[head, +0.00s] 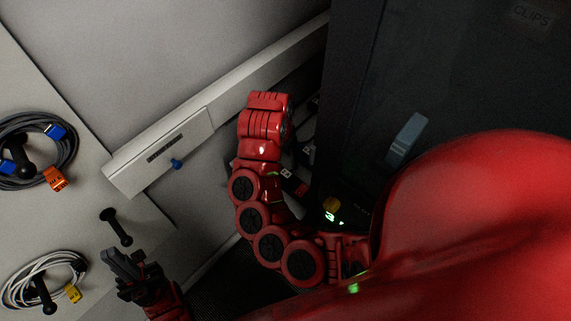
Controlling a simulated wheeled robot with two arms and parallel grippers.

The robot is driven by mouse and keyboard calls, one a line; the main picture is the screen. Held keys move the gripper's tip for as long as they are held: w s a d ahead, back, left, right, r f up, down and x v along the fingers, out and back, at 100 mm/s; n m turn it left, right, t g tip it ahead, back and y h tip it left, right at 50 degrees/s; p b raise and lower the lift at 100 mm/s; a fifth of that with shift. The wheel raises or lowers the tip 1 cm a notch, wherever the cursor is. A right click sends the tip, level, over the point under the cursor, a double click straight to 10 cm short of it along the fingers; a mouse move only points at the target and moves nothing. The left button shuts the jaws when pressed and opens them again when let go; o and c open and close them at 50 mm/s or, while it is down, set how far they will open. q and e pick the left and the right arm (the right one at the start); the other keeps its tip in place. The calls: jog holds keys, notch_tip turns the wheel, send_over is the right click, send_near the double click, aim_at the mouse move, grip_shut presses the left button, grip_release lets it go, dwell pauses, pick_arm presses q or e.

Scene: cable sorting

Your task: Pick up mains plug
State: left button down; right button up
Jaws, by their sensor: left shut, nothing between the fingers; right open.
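I cannot make out a mains plug in the head view. My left gripper (122,262) is at the lower left, shut and empty, in front of the pale board near a black peg. My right arm (272,240) comes in from the right and curls up past the middle of the view. Its gripper cannot be made out; the arm's own links hide the space behind them.
A grey cable (68,143) with blue connectors and an orange tag hangs on the pale board (40,225). A white cable (14,285) with a yellow tag hangs below. A pale rail (150,150) has a blue knob (177,164). A dark panel (360,60) stands right.

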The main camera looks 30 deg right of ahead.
send_over(286, 173)
jog(key=f, duration=0.7)
jog(key=shift+s+a+b, duration=0.2)
jog(key=shift+s+b, duration=0.15)
jog(key=shift+f+p, duration=0.6)
jog(key=shift+p, duration=0.1)
jog(key=f, duration=0.1)
jog(key=f+p, duration=0.1)
jog(key=f, duration=0.1)
jog(key=shift+w+d, duration=0.15)
jog(key=shift+w, duration=0.05)
jog(key=shift+w+f+p, duration=0.1)
jog(key=shift+f+p, duration=0.2)
jog(key=shift+f, duration=0.3)
jog(key=shift+c, duration=0.3)
grip_shut()
